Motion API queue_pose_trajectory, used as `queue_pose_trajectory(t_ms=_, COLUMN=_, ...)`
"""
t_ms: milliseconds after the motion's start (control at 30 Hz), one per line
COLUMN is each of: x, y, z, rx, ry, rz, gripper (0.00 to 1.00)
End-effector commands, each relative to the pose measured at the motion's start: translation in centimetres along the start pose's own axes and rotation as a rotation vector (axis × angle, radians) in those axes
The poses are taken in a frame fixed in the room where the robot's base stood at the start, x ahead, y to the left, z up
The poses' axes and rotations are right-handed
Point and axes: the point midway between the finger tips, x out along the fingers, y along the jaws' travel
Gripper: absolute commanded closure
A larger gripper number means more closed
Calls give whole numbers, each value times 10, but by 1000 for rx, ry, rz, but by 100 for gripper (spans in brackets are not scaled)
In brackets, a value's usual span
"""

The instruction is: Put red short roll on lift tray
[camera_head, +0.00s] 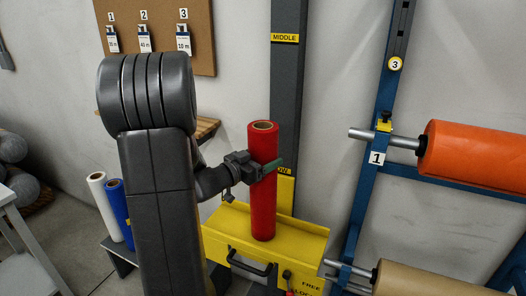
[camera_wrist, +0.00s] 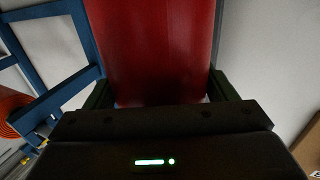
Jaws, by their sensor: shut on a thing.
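The red short roll (camera_head: 262,205) stands upright over the yellow lift tray (camera_head: 305,240), its lower end at the tray's top surface. I cannot tell for certain whether it touches the tray. My gripper (camera_head: 266,168) is shut around the roll at about mid-height, with a finger showing on its right side. In the wrist view the red roll (camera_wrist: 155,50) fills the space between the fingers of my gripper (camera_wrist: 160,95), and its ends are out of view.
A dark column (camera_head: 284,90) with MIDDLE and LOW labels rises behind the tray. A blue rack (camera_head: 364,190) at right holds an orange roll (camera_head: 475,155) and a tan roll (camera_head: 430,278). White (camera_head: 102,205) and blue (camera_head: 118,210) rolls stand at left. A black handle (camera_head: 250,266) is on the tray's front.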

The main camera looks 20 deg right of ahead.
Motion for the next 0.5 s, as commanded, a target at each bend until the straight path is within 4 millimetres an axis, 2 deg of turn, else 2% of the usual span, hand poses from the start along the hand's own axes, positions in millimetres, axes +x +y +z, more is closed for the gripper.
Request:
queue_pose_trajectory(t_ms=100, x=1, y=0, z=-5, rx=6, ry=10, rz=0, gripper=93)
queue_pose_trajectory(t_ms=333, x=1, y=0, z=-2, rx=5, ry=9, rz=0, gripper=93)
queue_pose_trajectory(t_ms=367, x=0, y=0, z=2, rx=1, ry=2, rz=0, gripper=20)
queue_pose_trajectory(t_ms=467, x=0, y=0, z=1, rx=1, ry=2, rz=0, gripper=0)
queue_pose_trajectory(t_ms=500, x=0, y=0, z=1, rx=1, ry=2, rz=0, gripper=0)
